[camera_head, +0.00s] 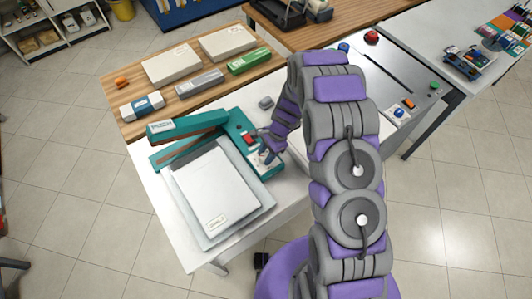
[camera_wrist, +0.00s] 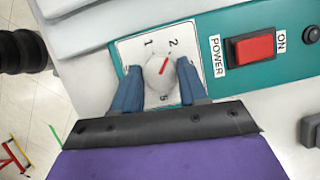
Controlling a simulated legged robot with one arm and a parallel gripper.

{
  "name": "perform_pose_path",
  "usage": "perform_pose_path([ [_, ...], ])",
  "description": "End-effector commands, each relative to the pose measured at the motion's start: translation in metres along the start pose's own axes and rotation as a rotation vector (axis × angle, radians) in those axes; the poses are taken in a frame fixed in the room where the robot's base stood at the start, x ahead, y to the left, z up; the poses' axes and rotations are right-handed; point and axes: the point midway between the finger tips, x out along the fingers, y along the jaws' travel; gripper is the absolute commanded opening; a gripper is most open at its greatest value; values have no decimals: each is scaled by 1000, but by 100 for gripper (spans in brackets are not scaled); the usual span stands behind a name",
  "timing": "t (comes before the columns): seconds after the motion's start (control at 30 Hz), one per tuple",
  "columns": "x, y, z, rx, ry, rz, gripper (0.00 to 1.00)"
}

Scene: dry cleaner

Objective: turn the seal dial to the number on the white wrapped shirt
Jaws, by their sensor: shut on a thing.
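The seal dial (camera_wrist: 158,80) is a pale round knob on a white number plate. Its red pointer line slants up and right, towards the 2; the 1 is up and left of the knob, and other numbers are partly hidden by my fingers. My gripper (camera_wrist: 160,84) is shut on the dial, with one blue finger on each side. In the head view my gripper (camera_head: 268,157) is at the teal sealer's control panel (camera_head: 244,124). The white wrapped shirt (camera_head: 216,186) lies flat on the sealer's left side; its small label (camera_head: 216,222) is too small to read.
A red power switch (camera_wrist: 253,47) marked POWER and ON is right of the dial. The sealer's teal bar (camera_head: 187,126) stands raised behind the shirt. Boxes and rolls, including a green box (camera_head: 250,61), lie on the wooden shelf behind. A grey object (camera_head: 266,102) lies nearby.

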Motion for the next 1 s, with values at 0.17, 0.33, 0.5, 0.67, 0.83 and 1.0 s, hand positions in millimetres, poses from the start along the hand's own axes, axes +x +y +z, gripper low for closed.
perform_pose_path([
  [0.17, -1, -2, 0, -1, 1, -3, 12],
  [0.33, -1, -1, 0, -2, 1, -3, 55],
  [0.5, 0, -1, 0, -2, 1, -2, 66],
  [0.67, -1, 0, 0, -2, 1, -1, 66],
  [0.83, -11, -1, 0, -2, 2, -4, 66],
  [1.0, -42, -2, 0, -4, 5, -7, 66],
])
